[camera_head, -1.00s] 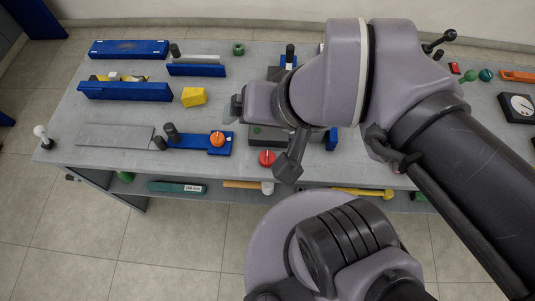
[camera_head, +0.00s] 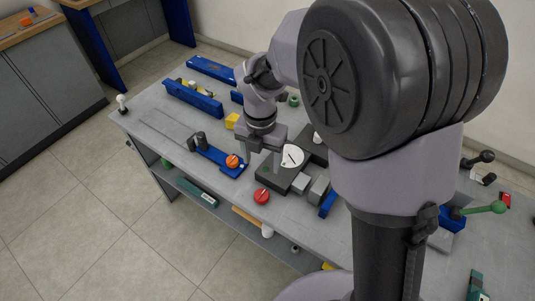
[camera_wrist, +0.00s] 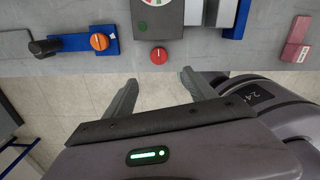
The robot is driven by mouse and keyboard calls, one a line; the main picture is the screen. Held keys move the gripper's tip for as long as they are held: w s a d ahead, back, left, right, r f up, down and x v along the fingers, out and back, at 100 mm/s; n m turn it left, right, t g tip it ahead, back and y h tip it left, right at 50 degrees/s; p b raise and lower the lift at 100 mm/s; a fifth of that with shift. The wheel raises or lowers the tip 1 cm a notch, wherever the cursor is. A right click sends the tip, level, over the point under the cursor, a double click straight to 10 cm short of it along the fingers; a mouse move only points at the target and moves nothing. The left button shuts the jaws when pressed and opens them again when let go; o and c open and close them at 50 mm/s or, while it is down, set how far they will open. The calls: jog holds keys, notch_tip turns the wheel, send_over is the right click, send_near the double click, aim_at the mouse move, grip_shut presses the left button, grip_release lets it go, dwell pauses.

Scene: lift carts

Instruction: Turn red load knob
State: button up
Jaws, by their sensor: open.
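The red knob (camera_head: 261,196) sits at the front edge of the grey bench, in front of a dark grey block with a white dial. It also shows in the wrist view (camera_wrist: 159,56), round with a pale pointer line. My gripper (camera_head: 262,162) is open and empty, its fingers pointing down over the bench behind the red knob in the head view. In the wrist view the two fingertips (camera_wrist: 158,81) stand spread to either side below the knob, with a gap between. Neither finger appears to touch the knob; its exact distance is unclear.
An orange knob (camera_head: 232,161) on a blue plate is left of the red knob, with black posts beside it. The dark grey block (camera_head: 280,176) stands close behind the red knob. A yellow block (camera_head: 232,120) lies farther back. Open floor lies in front of the bench.

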aim_at(262, 193)
notch_tip(262, 193, down, 17)
jog(key=b, duration=0.7)
jog(key=shift+w+a, duration=0.15)
jog(key=shift+c, duration=0.5)
jog(key=shift+r, duration=0.1)
jog(key=c, duration=1.3)
jog(key=shift+m, duration=0.3)
